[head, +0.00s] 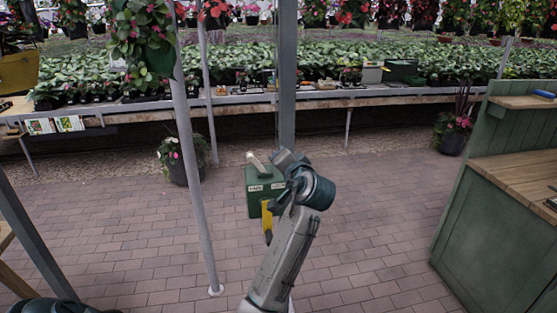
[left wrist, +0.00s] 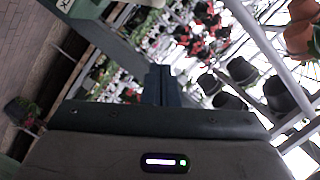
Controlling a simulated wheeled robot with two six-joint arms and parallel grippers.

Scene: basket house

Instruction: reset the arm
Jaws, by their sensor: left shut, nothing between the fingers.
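My left gripper (left wrist: 158,85) shows at the centre of the left wrist view. Its dark fingers are together, with nothing visible between them. In the head view one grey arm with dark joints rises from the bottom centre and bends near the green box. I cannot make out its fingertips there, and cannot tell from this view which arm it is. No right gripper can be made out.
A green box (head: 254,204) with labels stands on the paving, partly behind the arm. A pale post (head: 195,190) stands left of it. A green cabinet (head: 490,230) is at the right. A plant bench (head: 240,98) spans the back. Open paving (head: 375,220) lies between.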

